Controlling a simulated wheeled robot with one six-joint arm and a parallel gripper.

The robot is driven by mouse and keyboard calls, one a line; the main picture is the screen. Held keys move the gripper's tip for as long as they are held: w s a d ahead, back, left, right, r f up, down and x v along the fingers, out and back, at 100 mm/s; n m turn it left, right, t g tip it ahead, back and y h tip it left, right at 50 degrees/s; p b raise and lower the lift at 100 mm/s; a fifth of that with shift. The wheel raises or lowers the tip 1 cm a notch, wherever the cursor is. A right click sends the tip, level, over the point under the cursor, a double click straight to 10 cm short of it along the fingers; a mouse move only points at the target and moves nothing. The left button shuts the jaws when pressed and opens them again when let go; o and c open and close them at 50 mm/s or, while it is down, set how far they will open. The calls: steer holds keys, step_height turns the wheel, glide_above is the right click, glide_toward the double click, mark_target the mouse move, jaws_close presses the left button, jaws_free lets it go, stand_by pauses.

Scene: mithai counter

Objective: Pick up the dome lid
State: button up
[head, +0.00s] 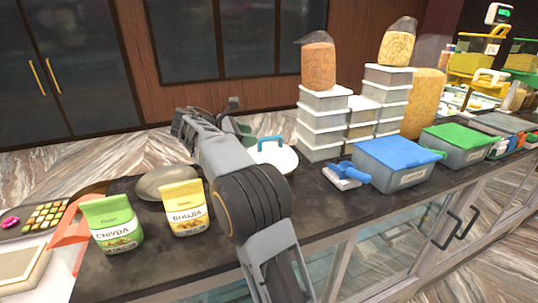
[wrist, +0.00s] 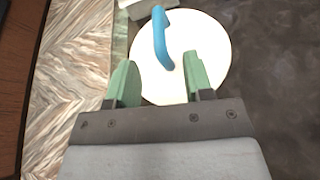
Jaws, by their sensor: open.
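The dome lid (head: 280,156) is white and round with a blue arched handle (head: 270,141). It is on the dark counter, partly hidden behind my arm in the head view. In the wrist view the lid (wrist: 215,50) lies just beyond my fingertips, and its blue handle (wrist: 160,38) rises ahead of the space between them. My gripper (wrist: 158,72) is open, with two green fingers apart and nothing between them. The right finger overlaps the lid in the picture; I cannot tell whether it touches.
A chivda bag (head: 113,224) and a bhujia bag (head: 185,208) stand at the front left, with a rounded grey object (head: 166,182) behind. Stacked white boxes (head: 321,125), a blue scoop (head: 345,175) and a blue-lidded tub (head: 398,164) are to the right.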

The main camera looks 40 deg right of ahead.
mark_target(269, 139)
steer(key=x, duration=0.2)
steer(key=shift+d+f, duration=0.1)
steer(key=shift+d, duration=0.25)
steer(key=p+x, duration=0.2)
steer(key=x, duration=0.2)
steer(key=shift+d, duration=0.15)
steer(key=shift+s+d+f, duration=0.15)
steer(key=shift+d+f, duration=0.1)
steer(key=shift+d, duration=0.25)
jaws_close()
